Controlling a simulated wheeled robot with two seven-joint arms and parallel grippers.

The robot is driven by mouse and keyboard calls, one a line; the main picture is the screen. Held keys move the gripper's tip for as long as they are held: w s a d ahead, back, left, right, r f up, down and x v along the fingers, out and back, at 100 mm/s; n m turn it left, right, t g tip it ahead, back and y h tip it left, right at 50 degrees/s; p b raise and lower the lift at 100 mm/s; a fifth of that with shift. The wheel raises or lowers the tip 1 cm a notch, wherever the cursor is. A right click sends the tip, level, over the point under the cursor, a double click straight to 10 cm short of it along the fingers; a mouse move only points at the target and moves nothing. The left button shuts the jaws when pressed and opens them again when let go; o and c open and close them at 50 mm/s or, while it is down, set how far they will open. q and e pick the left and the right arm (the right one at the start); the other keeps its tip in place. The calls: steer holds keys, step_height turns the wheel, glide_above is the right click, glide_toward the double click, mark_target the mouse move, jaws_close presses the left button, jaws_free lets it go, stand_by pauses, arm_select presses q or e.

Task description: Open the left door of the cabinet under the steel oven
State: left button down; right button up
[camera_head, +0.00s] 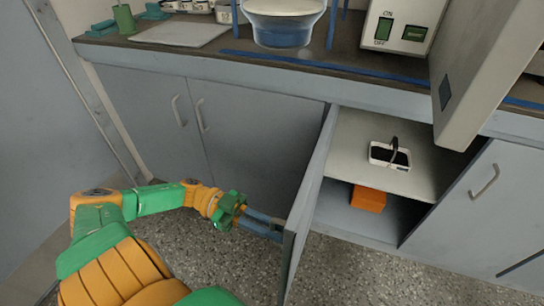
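A grey cabinet door (308,195) stands swung out toward me, seen nearly edge-on, hinged at the left side of an open cabinet compartment. Inside are a pale shelf (350,135) and a lower floor. My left gripper (277,228) is at the outer side of this door, low down, its blue fingers pointing right with their tips at or very near the door. Whether it holds a handle is hidden, and I cannot tell if the fingers are shut. To the right, a closed door (490,205) has a metal handle (484,181). My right gripper is not in view.
Closed doors with handles stand left of the open door. A pale panel (485,75) juts out at upper right. Speckled floor (360,265) is clear.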

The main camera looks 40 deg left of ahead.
arm_select(q)
steer(key=shift+s+a+f, duration=0.1)
steer(key=shift+f, duration=0.05)
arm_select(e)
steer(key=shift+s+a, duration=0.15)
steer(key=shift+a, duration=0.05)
arm_select(q)
steer(key=c, duration=1.2)
jaws_free()
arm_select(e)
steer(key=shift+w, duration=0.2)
arm_select(q)
steer(key=b+v, duration=0.1)
steer(key=v, duration=0.6)
steer(key=shift+a+b, duration=0.1)
steer(key=shift+b, duration=0.25)
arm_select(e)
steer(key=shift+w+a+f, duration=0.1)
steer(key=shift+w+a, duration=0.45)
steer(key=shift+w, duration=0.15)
